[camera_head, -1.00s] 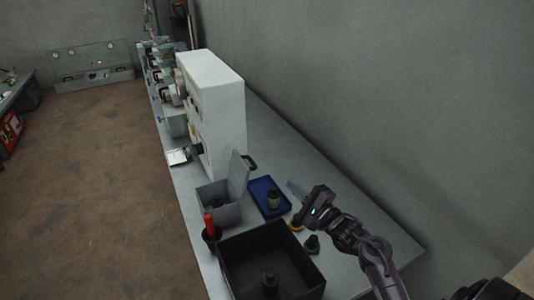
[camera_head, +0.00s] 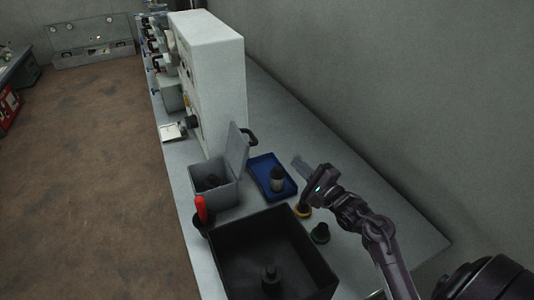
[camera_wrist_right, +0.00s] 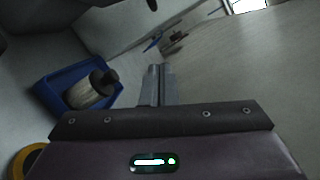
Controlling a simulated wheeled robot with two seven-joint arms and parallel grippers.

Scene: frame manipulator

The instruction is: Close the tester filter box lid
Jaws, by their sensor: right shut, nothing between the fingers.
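The grey filter box (camera_head: 214,190) stands on the bench in front of the white machine, with dark contents inside. My left gripper is not in view.
A blue tray (camera_head: 291,190) holding a dark-capped cylinder (camera_head: 277,180) lies between the lid and my right arm. A black bin (camera_head: 232,262), a red-handled tool (camera_head: 201,209), and yellow (camera_head: 302,211) and green (camera_head: 320,233) round pieces are nearer. The white machine (camera_head: 219,75) stands behind.

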